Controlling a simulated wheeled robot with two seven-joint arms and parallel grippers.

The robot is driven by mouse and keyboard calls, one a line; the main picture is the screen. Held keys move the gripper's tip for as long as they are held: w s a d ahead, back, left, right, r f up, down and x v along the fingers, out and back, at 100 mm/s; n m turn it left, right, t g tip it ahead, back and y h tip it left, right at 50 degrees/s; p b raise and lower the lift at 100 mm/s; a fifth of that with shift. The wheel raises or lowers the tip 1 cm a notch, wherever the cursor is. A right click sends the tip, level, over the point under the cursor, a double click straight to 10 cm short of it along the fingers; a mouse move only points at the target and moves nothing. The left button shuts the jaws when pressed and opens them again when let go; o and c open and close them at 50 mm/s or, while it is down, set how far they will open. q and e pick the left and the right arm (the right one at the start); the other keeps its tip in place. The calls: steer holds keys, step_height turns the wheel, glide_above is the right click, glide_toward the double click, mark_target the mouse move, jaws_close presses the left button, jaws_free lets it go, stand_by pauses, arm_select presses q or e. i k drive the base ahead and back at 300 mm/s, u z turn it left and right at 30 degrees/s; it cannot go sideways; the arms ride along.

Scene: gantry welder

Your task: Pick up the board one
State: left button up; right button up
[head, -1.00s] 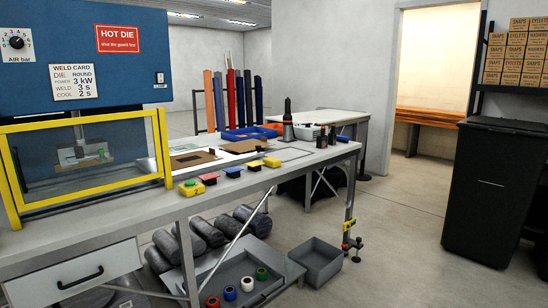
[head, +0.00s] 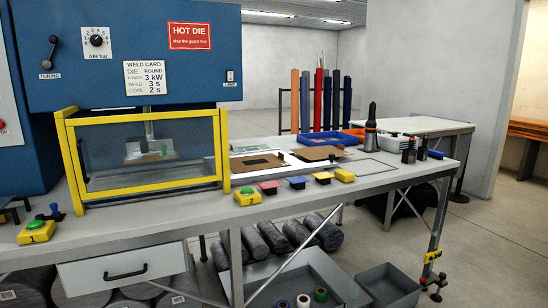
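Two flat brown boards lie on the grey bench (head: 390,182) to the right of the yellow guard frame. The nearer-left brown board (head: 252,161) has a dark patch or cut-out and lies on a pale sheet. The other brown board (head: 316,154) lies a little to the right, with a small dark item on its edge. No label shows which is board one. Neither of my grippers is in view.
The yellow guard (head: 150,186) of the blue welder (head: 70,90) stands at left. Yellow button boxes (head: 248,197) and small colored blocks line the bench's front edge. A blue tray (head: 318,139) and a dark cone-topped bottle (head: 371,130) stand behind. Rolls (head: 270,236) lie below.

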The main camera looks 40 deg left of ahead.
mark_target(255, 163)
steer(key=i, duration=2.55)
steer(key=u, duration=1.4)
